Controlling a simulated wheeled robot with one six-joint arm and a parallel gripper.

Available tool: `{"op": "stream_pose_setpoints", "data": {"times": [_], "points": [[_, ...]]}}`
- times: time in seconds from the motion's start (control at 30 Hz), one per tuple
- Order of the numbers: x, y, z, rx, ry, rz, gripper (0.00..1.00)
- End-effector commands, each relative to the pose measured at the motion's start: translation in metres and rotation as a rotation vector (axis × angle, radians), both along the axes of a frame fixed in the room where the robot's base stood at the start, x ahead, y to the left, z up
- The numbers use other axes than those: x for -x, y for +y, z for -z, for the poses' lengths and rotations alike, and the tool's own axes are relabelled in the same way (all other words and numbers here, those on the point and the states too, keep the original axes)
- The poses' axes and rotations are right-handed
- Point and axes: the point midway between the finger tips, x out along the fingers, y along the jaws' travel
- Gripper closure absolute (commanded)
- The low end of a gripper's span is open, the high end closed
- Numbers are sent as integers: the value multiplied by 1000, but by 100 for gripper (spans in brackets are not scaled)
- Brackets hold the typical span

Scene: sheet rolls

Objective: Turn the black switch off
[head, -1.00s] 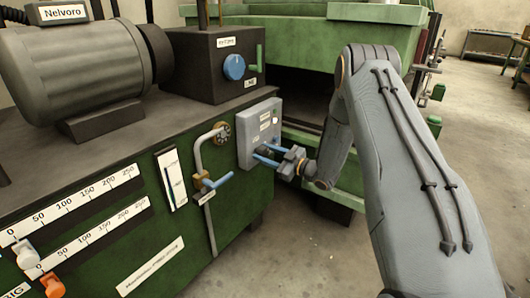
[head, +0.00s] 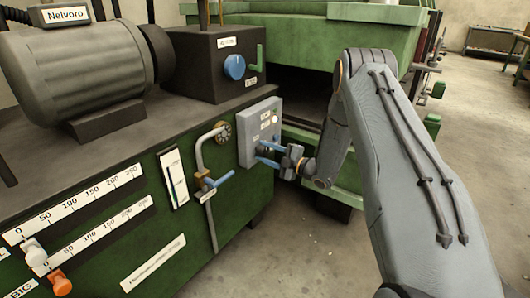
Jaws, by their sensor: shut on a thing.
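The grey switch box (head: 247,150) is mounted on the front right of the green machine. The black switch (head: 265,147) is on its face, a small dark shape mostly hidden by my gripper. My gripper (head: 263,154) has blue fingers that reach the box face from the right, one above the other. They are shut on the black switch. The switch's exact angle is too small to tell.
Left of the box are a bent pipe with a blue-handled valve (head: 219,184) and a gauge strip. A blue knob (head: 234,67) and green lever (head: 260,58) sit above. Green machinery stands behind my arm; open floor lies below.

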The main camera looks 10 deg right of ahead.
Motion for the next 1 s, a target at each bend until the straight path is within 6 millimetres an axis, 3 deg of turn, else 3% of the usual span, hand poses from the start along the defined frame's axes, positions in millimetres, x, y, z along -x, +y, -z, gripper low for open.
{"op": "stream_pose_setpoints", "data": {"times": [0.6, 0.63, 0.73, 1.0], "points": [[0, 0, 1, 34, -28, 0, 84], [0, 0, 1, 34, -28, 0, 60], [0, 0, 1, 34, -28, 0, 43], [0, 0, 0, 32, -28, 0, 43]]}}
